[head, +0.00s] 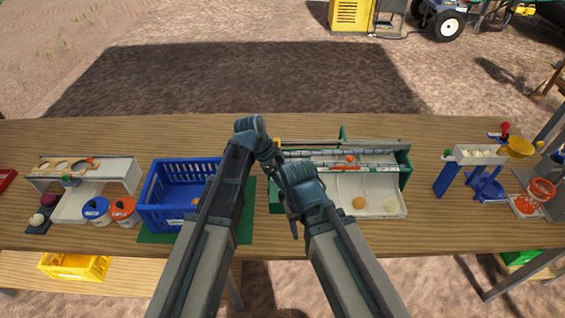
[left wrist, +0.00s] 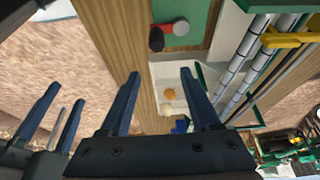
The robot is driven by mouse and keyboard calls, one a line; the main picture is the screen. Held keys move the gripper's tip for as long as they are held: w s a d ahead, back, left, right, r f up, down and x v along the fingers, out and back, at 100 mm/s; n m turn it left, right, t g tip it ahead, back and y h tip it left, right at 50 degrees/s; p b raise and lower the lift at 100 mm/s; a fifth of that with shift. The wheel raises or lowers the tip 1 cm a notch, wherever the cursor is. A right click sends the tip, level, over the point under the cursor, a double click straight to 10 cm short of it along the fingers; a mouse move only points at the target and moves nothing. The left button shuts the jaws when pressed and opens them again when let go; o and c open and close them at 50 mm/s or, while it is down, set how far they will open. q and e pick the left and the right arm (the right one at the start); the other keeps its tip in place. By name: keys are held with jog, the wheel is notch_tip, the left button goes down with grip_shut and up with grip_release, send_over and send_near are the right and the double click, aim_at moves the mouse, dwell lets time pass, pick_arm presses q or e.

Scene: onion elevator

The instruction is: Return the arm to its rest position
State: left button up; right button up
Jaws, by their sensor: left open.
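Both my arms reach up from the bottom of the head view, and their wrists meet near the middle above the table. My left gripper (left wrist: 160,72) shows its two dark blue fingers spread wide with nothing between them. It hangs above the white tray (left wrist: 158,75) of the onion elevator. My right gripper (left wrist: 69,92) is beside it at the left of the wrist view, its fingers apart and empty. In the head view the arm links largely hide both grippers.
The green-framed onion elevator (head: 405,172) holds an orange-brown onion (head: 358,203) and a pale one (head: 391,205) in its tray. A blue crate (head: 150,212) stands left of my arms. A sorting stand (head: 115,166) is at the left, and a yellow funnel (head: 520,147) at the right.

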pick_arm(q)
jog(key=s+a+n+y, duration=0.3)
jog(key=s+n, duration=0.4)
jog(key=s, duration=0.1)
jog(key=s+a+f+n+y, duration=0.1)
jog(key=s+a+n+y, duration=0.1)
jog(key=s+n, duration=0.5)
jog(key=shift+s+a+f+y, duration=0.25)
jog(key=shift+s+a+y, duration=0.15)
jog(key=shift+s+a, duration=0.4)
jog(key=shift+s+d, duration=0.1)
jog(key=shift+d, duration=0.05)
